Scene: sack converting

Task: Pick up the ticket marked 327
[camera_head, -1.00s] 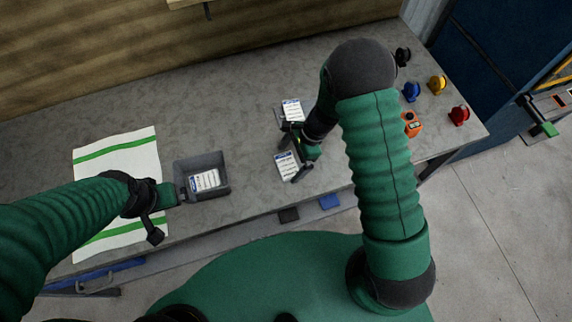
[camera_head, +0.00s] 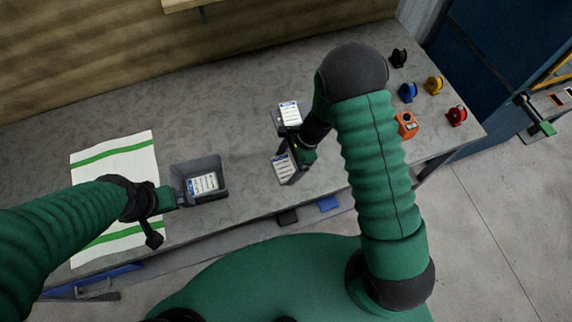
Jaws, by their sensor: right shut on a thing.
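A white ticket with blue print (camera_head: 283,169) is at my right gripper (camera_head: 287,158), whose dark fingers are shut on it at its edge. A second similar ticket (camera_head: 289,112) lies just behind it on the bench. A third ticket (camera_head: 203,183) lies in a grey tray (camera_head: 222,178) to the left. The numbers on the tickets are too small to read. My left gripper (camera_head: 170,196) is at the tray's left wall; its fingers are too hidden to tell whether they are shut.
A white cloth or sack with green stripes (camera_head: 120,166) lies on the grey bench (camera_head: 90,126) at left, partly under my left arm. Black, blue, yellow and red rolls (camera_head: 433,86) and an orange device (camera_head: 405,124) stand at the right end. The bench's back middle is clear.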

